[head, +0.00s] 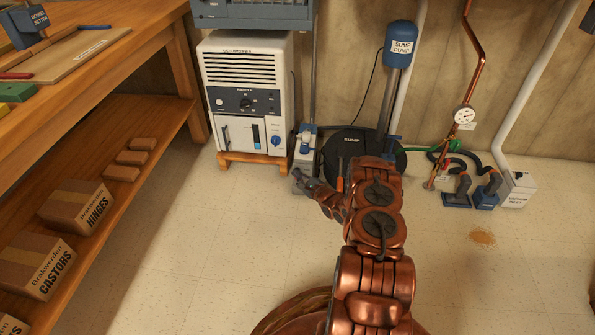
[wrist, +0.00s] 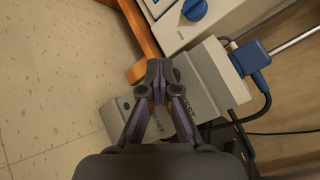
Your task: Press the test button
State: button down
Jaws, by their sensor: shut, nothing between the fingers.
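A grey box (wrist: 205,75) fills the middle of the wrist view, with a blue plug (wrist: 250,57) and a black cable at its right end. Part of a dark label, seemingly ending in "ST", shows on it beside the fingers. My gripper (wrist: 160,72) is shut and empty, its fingertips over the box's face; whether they touch it I cannot tell. No test button can be made out; the fingers hide part of the face. In the head view the grey box (head: 304,157) stands on the floor beside the dehumidifier, with my gripper (head: 300,176) at its near side.
The white dehumidifier (head: 245,95) on an orange wooden stand (head: 252,159) is close on the left. A black sump lid (head: 350,140) and sump pump (head: 398,45) are to the right. A wooden workbench (head: 165,30) stands at the left. The tiled floor in front is mostly clear.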

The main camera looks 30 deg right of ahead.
jog(key=shift+s+a+p, duration=0.3)
jog(key=shift+s+a, duration=0.15)
jog(key=shift+s, duration=0.05)
jog(key=shift+s+a+p, duration=1)
jog(key=shift+s+a, duration=0.65)
jog(key=shift+s, duration=0.25)
